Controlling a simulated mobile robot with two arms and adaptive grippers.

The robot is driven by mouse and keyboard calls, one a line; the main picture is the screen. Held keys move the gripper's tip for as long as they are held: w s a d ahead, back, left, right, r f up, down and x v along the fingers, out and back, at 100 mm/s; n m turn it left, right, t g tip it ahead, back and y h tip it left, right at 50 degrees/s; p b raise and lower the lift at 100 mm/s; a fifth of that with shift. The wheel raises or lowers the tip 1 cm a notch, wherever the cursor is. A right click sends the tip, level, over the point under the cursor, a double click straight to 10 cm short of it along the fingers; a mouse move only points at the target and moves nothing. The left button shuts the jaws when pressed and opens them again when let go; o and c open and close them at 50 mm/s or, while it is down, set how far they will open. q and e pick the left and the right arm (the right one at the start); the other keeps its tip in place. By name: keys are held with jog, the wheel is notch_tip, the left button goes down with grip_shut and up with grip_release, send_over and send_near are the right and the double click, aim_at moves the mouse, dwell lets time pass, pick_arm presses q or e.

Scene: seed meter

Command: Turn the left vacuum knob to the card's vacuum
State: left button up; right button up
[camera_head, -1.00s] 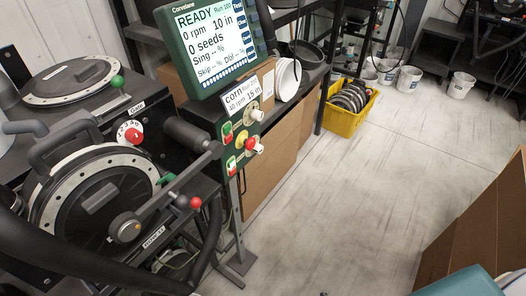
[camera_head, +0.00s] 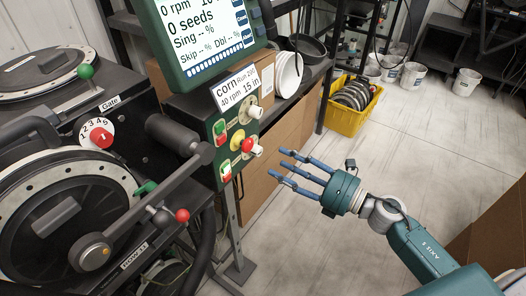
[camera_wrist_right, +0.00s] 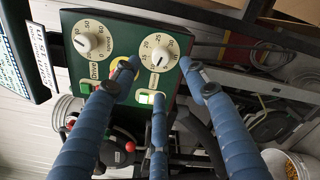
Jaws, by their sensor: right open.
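The green control box (camera_head: 236,133) stands below the monitor, with two white knobs on its face. The nearer knob (camera_head: 257,150), by the red button, appears to be the vacuum knob; in the right wrist view it (camera_wrist_right: 159,53) sits on a round dial. Its label there is too small to read surely. The other white knob (camera_head: 254,112) has a dial marked Drive (camera_wrist_right: 85,42). The card (camera_head: 237,88) reads corn, Run 200, 40 rpm, 15 in. My right gripper (camera_head: 279,168) is open and empty, fingers pointing at the box, apart from the knob. My left gripper is out of view.
The monitor (camera_head: 204,38) is above the box. A seed meter with a red-knobbed lever (camera_head: 182,215) and a red numbered dial (camera_head: 99,135) stands left. A yellow crate (camera_head: 345,118) holds discs on the floor. Open floor lies to the right.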

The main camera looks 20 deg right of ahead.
aim_at(261, 152)
jog(key=p+x, duration=0.1)
jog(key=x, duration=0.5)
jog(key=shift+w, duration=0.2)
jog(key=shift+w+a, duration=0.4)
jog(key=shift+w, duration=0.1)
jog(key=shift+f, duration=0.1)
grip_shut()
